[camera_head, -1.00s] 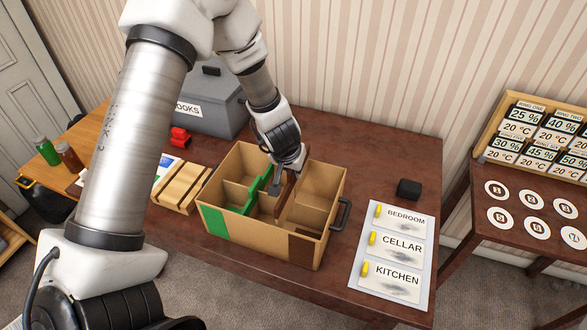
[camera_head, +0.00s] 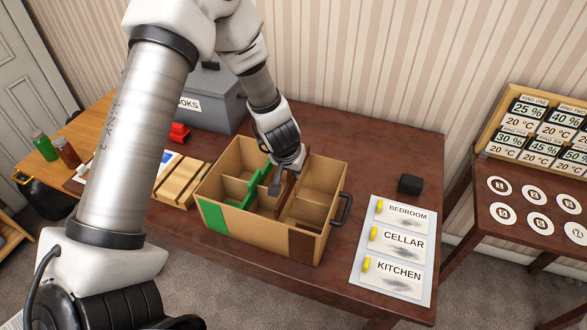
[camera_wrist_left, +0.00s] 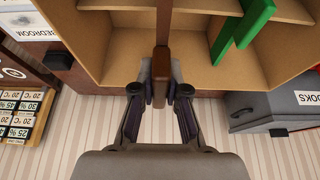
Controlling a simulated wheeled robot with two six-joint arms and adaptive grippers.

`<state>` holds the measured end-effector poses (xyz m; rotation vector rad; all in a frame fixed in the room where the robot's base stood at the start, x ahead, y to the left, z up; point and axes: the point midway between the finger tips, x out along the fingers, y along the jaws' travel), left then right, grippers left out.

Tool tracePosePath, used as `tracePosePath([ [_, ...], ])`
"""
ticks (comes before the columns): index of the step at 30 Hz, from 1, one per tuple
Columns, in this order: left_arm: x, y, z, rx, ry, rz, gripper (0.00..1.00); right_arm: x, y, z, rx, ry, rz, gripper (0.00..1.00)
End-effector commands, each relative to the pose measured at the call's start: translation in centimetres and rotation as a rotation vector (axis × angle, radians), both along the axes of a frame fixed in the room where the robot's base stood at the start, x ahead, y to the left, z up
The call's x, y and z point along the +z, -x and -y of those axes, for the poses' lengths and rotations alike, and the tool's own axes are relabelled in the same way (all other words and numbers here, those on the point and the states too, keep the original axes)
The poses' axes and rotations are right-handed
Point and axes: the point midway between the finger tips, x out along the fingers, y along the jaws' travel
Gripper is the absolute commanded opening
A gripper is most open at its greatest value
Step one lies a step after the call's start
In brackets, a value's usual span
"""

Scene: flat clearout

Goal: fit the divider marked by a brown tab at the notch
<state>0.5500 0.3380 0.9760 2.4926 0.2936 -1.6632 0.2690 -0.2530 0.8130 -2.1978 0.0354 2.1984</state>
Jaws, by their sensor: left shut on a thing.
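The cardboard box (camera_head: 263,233) stands on the dark table, with its inside split into compartments. A green stepped divider (camera_head: 257,187) stands in it on the left, above a green patch on the front wall. A brown patch (camera_head: 302,246) marks the front wall at the right. My left gripper (camera_head: 280,182) is over the back middle of the box, shut on the brown divider (camera_wrist_left: 162,72). The divider is at least partly inside the box, between the green divider and the right compartments. Its lower edge and the notch are hidden, so I cannot tell if it is seated.
A grey lidded box (camera_head: 215,100) stands behind at the left, and wooden slats (camera_head: 180,182) lie left of the cardboard box. A label sheet (camera_head: 394,250) and a small black block (camera_head: 410,184) lie to the right. The box's dark handle (camera_head: 342,209) sticks out rightward.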

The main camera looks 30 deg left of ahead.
Motion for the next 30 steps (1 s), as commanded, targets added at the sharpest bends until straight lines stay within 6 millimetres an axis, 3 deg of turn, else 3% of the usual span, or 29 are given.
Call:
tracePosePath([
  [30,-2.7,0.0,0.0,0.0,0.0,0.0,0.0,-2.2,0.0,0.0,0.0,0.0,0.0,0.4],
])
